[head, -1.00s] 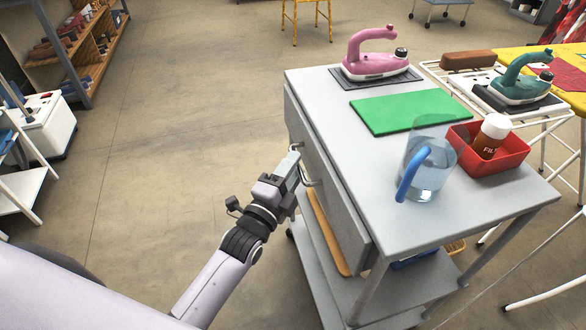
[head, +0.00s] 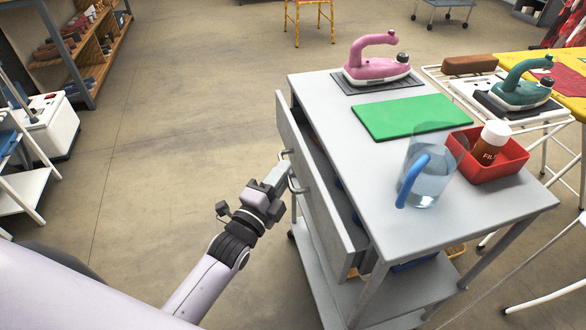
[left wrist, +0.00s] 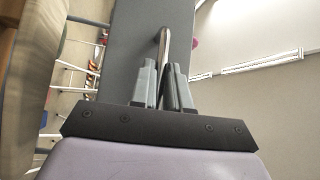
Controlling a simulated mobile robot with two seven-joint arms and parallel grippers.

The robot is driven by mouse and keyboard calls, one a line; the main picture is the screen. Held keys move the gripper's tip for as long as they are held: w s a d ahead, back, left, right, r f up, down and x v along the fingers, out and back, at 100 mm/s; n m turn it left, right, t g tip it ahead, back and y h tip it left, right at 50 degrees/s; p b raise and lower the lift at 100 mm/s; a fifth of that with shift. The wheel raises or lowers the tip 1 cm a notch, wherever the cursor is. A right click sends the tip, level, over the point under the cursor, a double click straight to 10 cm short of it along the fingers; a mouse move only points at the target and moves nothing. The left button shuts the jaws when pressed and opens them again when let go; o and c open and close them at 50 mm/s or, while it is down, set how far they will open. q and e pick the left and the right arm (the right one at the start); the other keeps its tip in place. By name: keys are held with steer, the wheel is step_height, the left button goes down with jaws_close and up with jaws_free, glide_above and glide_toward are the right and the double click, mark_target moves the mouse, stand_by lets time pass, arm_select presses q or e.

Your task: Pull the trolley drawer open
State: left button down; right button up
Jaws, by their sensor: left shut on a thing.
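The grey trolley (head: 460,220) stands at the right in the head view. Its drawer (head: 318,200) sticks out a little on the left side, and a dark gap shows its inside behind the front panel. My left gripper (head: 283,176) is at the metal bar handle (head: 297,184) on the drawer front. In the left wrist view the left gripper (left wrist: 163,90) is shut on the handle (left wrist: 163,48), with the grey drawer front (left wrist: 125,50) behind it. The drawer's contents are mostly hidden; something blue shows inside. My right gripper is not in view.
On the trolley top are a pink iron (head: 375,66), a green mat (head: 410,117), a water jug with a blue handle (head: 430,178) and a red tray (head: 495,165) holding a brown bottle (head: 490,143). Open floor (head: 180,150) lies left of the drawer.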

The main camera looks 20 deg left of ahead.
arm_select(q)
steer(key=s+a+p, duration=0.4)
steer(key=s+a, duration=0.6)
steer(key=a, duration=0.5)
steer(key=shift+s+a, duration=0.2)
steer(key=c, duration=1.2)
jaws_free()
steer(key=shift+o, duration=0.2)
